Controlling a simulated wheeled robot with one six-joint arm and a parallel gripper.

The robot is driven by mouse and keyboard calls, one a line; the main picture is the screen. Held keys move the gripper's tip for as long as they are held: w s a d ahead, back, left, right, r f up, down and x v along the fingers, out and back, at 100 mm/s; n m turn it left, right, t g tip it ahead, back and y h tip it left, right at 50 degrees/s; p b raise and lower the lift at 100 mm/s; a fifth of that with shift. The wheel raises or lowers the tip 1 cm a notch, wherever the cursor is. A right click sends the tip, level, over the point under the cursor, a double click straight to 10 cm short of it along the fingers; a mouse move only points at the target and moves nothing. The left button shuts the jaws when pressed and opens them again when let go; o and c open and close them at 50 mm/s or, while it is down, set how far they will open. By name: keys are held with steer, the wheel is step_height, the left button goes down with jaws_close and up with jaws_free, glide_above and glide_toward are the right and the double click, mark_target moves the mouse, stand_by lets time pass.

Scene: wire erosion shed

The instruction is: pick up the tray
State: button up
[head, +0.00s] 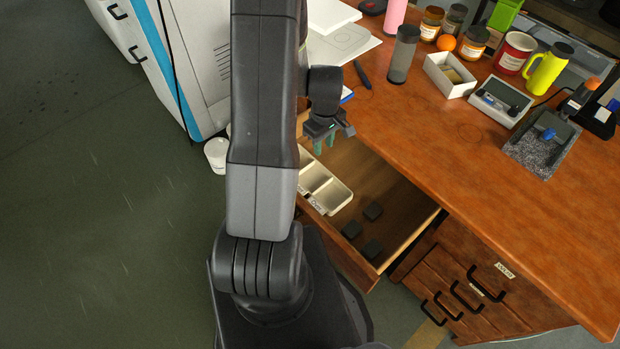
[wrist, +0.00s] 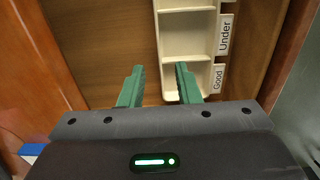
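The tray is a cream, shallow tray (head: 331,196) with several compartments, lying in the open drawer (head: 395,215). In the wrist view the tray (wrist: 187,46) runs up out of the top edge, with labels "Good" (wrist: 217,78) and "Under" (wrist: 225,34) along its right side. My gripper (head: 325,142) is above the drawer, its green fingers apart with nothing between them. In the wrist view my gripper (wrist: 160,76) has its right finger over the tray's near end and its left finger over bare drawer floor. My arm hides part of the tray in the head view.
A white cup (head: 216,154) is left of my arm.

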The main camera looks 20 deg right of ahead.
glide_above(324, 167)
steer(key=f, duration=0.4)
steer(key=shift+w+a+f, duration=0.15)
steer(key=shift+w+f, duration=0.1)
steer(key=shift+s+d+f, duration=0.1)
steer(key=shift+f, duration=1.2)
steer(key=shift+s+d+f, duration=0.1)
steer(key=shift+f, duration=1.15)
jaws_close()
